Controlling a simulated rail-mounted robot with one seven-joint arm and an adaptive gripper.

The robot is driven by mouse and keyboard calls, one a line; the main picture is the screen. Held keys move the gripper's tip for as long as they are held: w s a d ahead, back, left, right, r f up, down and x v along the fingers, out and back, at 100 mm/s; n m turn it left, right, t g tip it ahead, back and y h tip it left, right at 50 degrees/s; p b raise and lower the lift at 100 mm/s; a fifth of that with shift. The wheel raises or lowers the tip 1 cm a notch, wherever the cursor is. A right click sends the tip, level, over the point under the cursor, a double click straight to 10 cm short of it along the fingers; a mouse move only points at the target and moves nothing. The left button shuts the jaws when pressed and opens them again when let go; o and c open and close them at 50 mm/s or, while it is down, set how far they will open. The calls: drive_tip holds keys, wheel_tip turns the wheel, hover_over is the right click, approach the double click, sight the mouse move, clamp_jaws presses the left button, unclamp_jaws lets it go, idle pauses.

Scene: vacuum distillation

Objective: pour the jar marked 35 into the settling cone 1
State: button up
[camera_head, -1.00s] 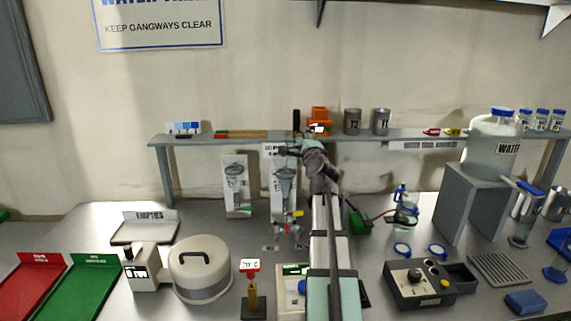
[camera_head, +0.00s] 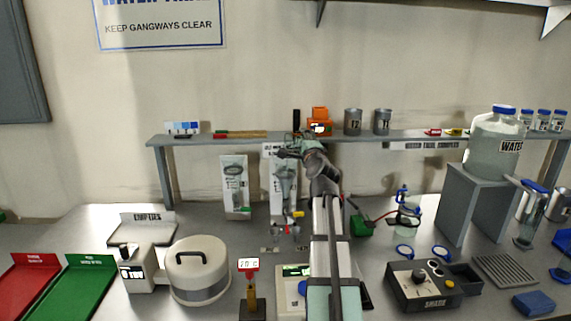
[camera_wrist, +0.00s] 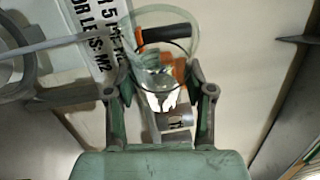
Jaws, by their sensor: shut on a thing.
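My gripper (camera_wrist: 160,90) is shut on a clear glass jar (camera_wrist: 158,72), which sits between the two fingers in the wrist view. The jar's mark cannot be read, and I cannot tell its contents or exact tilt. In the head view my gripper (camera_head: 288,152) is up at the top of the right-hand settling cone (camera_head: 285,182), in front of a white card. A second settling cone (camera_head: 235,185) stands to its left before another card. Their numbers are not readable. The held jar is too small to make out in the head view.
The shelf (camera_head: 230,140) runs just behind my gripper, with an orange device (camera_head: 320,122) and grey cans (camera_head: 353,121) on it. A water carboy (camera_head: 497,145) stands on a grey stand at right. A round lidded pot (camera_head: 198,270) and balance (camera_head: 291,289) are in front.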

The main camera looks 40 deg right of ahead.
drive_tip(key=shift+f+b, duration=0.2)
drive_tip(key=shift+b, duration=0.45)
drive_tip(key=shift+r+n+b, duration=0.2)
drive_tip(key=shift+n+b, duration=0.2)
drive_tip(key=shift+b, duration=0.2)
drive_tip(key=r+p, duration=0.1)
drive_tip(key=p, duration=0.3)
drive_tip(key=shift+m, duration=0.3)
drive_tip(key=p, duration=0.2)
drive_tip(key=m+p, duration=0.1)
drive_tip(key=p, duration=0.2)
drive_tip(key=shift+d+r+m+g+p, duration=0.1)
drive_tip(key=shift+r+m+g+p, duration=0.2)
drive_tip(key=shift+r+g+p, duration=0.1)
drive_tip(key=shift+d+f+m, duration=0.2)
drive_tip(key=shift+f, duration=0.45)
drive_tip(key=shift+d+f+m, duration=0.2)
drive_tip(key=shift+f, duration=0.4)
drive_tip(key=shift+s+d+f+m+g+p, duration=0.1)
drive_tip(key=shift+d+f+m+g+p, duration=0.25)
drive_tip(key=shift+p, duration=0.45)
drive_tip(key=shift+r+m+p, duration=0.2)
drive_tip(key=shift+m+p, duration=0.05)
drive_tip(key=shift+p, duration=1.15)
drive_tip(key=r+m+g+y+p, duration=0.1)
drive_tip(key=m+p, duration=0.1)
drive_tip(key=p, duration=0.5)
drive_tip(key=shift+p, duration=0.3)
